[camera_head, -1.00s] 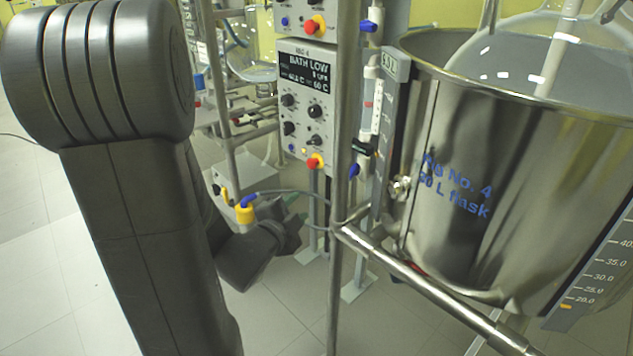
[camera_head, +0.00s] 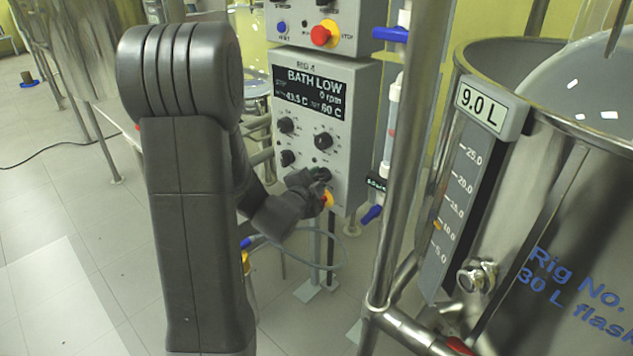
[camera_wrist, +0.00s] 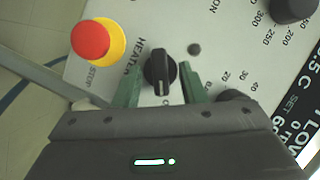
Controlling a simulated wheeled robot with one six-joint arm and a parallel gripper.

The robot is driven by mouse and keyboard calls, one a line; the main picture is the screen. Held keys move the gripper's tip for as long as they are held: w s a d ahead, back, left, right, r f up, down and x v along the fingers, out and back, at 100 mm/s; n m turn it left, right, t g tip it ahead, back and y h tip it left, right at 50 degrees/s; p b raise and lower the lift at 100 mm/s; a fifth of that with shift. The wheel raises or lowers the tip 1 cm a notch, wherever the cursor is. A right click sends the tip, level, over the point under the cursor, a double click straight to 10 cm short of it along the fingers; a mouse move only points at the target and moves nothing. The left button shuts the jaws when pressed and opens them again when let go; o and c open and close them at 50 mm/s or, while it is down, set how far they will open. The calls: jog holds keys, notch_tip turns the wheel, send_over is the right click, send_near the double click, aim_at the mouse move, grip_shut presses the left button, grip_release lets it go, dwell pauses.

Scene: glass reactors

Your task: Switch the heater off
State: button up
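The control panel (camera_head: 362,130) of rig 4 faces me; its display (camera_head: 310,92) reads "BATH LOW", 0 rpm, about 43.5 C and set 60 C. My gripper (camera_head: 322,178) is at the panel's lower part and hides the heater switch in the head view. In the wrist view the heater switch (camera_wrist: 160,72) is a black knob with a pale pointer line, beside the word "HEATER". The green fingertips of my gripper (camera_wrist: 160,80) stand on either side of this knob, with a visible gap at each side. The gripper is open.
A red stop button on a yellow collar (camera_wrist: 90,40) sits close beside the heater switch. Several other black knobs (camera_head: 324,141) are above. A steel post (camera_head: 410,150) and the steel bath vessel (camera_head: 540,220) stand to the right.

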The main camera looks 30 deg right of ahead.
jog(key=shift+c, duration=0.3)
grip_shut()
jog(key=shift+r+p, duration=0.15)
jog(key=shift+p, duration=0.4)
jog(key=n+p, duration=0.1)
jog(key=p, duration=0.1)
jog(key=n+g+p, duration=0.1)
jog(key=p, duration=0.1)
jog(key=shift+w+r, duration=0.1)
jog(key=shift+r, duration=0.25)
jog(key=n+g+p, duration=0.1)
jog(key=n+p, duration=0.1)
jog(key=p, duration=0.3)
jog(key=shift+g, duration=0.3)
jog(key=n+p, duration=0.1)
jog(key=p, duration=0.1)
jog(key=n+g+p, duration=0.1)
jog(key=p, duration=0.2)
jog(key=shift+w+a+n+g, duration=0.1)
jog(key=shift+w+n+g, duration=0.05)
jog(key=shift+n+g, duration=0.15)
jog(key=p, duration=0.1)
jog(key=n+g+p, duration=0.1)
jog(key=p, duration=0.1)
jog(key=shift+w+f+n, duration=0.1)
jog(key=shift+f+n, duration=0.1)
jog(key=shift+n, duration=0.1)
jog(key=shift+f+p, duration=0.1)
jog(key=shift+p, duration=0.25)
